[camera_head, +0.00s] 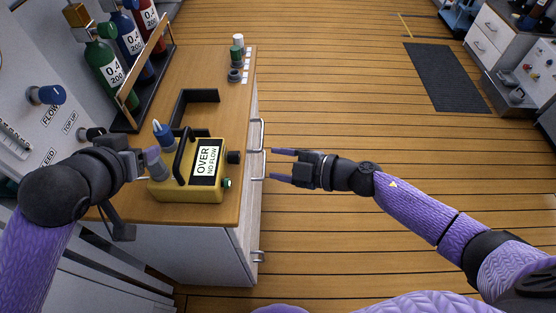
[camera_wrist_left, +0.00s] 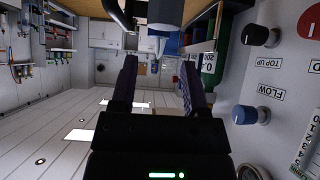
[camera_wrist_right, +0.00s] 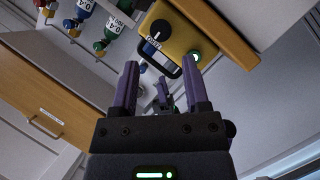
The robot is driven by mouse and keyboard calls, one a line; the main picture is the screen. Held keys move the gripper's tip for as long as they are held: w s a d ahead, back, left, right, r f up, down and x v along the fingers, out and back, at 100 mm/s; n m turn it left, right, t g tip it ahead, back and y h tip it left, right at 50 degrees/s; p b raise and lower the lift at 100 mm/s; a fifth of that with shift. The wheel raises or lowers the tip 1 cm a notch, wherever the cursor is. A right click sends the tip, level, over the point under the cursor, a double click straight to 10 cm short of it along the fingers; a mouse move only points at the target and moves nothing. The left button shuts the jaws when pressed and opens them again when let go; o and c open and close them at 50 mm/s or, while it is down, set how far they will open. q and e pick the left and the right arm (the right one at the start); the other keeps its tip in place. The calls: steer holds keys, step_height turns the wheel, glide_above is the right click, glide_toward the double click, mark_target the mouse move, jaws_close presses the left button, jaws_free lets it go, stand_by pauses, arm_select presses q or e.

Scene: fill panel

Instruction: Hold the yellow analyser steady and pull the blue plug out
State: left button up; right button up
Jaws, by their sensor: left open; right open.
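The yellow analyser (camera_head: 208,192) stands on the wooden counter, with a black handle and a label reading "OVER NO FLOW". The blue plug (camera_head: 163,136) stands upright at its far-left corner, with a pale tip on top. My left gripper (camera_head: 154,158) is open at the analyser's left side, just nearer than the plug; the head view does not show whether it touches. In the left wrist view a blue and pale piece shows beyond the open fingers (camera_wrist_left: 158,70). My right gripper (camera_head: 271,164) is open and empty, right of the counter. The right wrist view shows the analyser (camera_wrist_right: 215,35) beyond its fingertips.
A rack with gas bottles (camera_head: 106,70) stands at the counter's back left. A black bracket (camera_head: 196,95) lies behind the analyser, and small dark fittings (camera_head: 236,60) stand at the far end. Drawer handles (camera_head: 262,135) stick out on the counter's right side. The floor (camera_head: 340,100) right of it is clear.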

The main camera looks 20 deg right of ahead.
mark_target(239, 157)
steer(key=x, duration=1)
steer(key=shift+s+a+r, duration=0.15)
steer(key=shift+r, duration=0.05)
jaws_close()
